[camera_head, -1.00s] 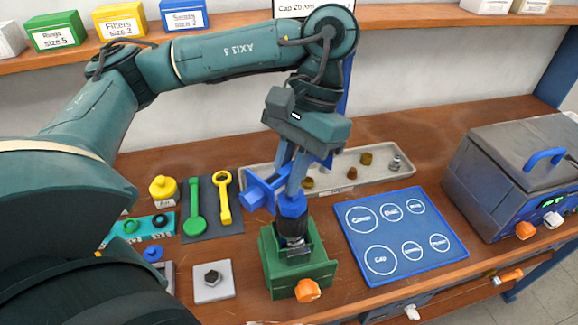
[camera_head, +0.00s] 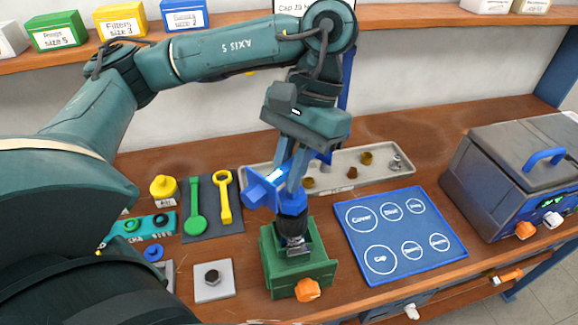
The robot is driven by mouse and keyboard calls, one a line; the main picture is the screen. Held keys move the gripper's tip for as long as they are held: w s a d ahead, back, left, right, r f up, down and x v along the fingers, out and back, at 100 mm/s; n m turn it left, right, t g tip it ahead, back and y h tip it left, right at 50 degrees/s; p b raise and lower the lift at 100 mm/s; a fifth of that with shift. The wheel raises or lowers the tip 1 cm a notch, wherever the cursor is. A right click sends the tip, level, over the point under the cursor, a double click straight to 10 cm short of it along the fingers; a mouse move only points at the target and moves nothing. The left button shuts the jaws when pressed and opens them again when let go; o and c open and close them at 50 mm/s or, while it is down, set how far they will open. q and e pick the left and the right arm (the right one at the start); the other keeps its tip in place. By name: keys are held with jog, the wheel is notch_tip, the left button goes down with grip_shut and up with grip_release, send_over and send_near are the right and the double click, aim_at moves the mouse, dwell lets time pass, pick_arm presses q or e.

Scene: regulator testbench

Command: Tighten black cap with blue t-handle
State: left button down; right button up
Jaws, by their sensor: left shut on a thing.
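The blue T-handle (camera_head: 262,191) is held by my left gripper (camera_head: 290,188), whose fingers are shut on it. Its blue lower part sits on top of the black cap (camera_head: 291,226), touching it. The cap is on a metal body (camera_head: 299,245) held in the green vise (camera_head: 286,276) with an orange knob. The fingers hide part of the handle, and exactly how the handle seats on the cap cannot be seen. My right gripper is not in view.
A blue mat (camera_head: 447,253) with labelled circles lies to the right of the vise. A grey tray (camera_head: 335,184) with small parts lies behind. Green (camera_head: 194,209) and yellow (camera_head: 224,200) wrenches lie to the left. A grey machine (camera_head: 505,180) stands at far right.

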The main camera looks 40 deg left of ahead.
pick_arm(q)
jog(key=shift+r+p, duration=0.6)
jog(key=shift+r, duration=0.45)
jog(key=shift+r, duration=0.15)
jog(key=shift+r, duration=0.1)
jog(key=shift+r, duration=2.4)
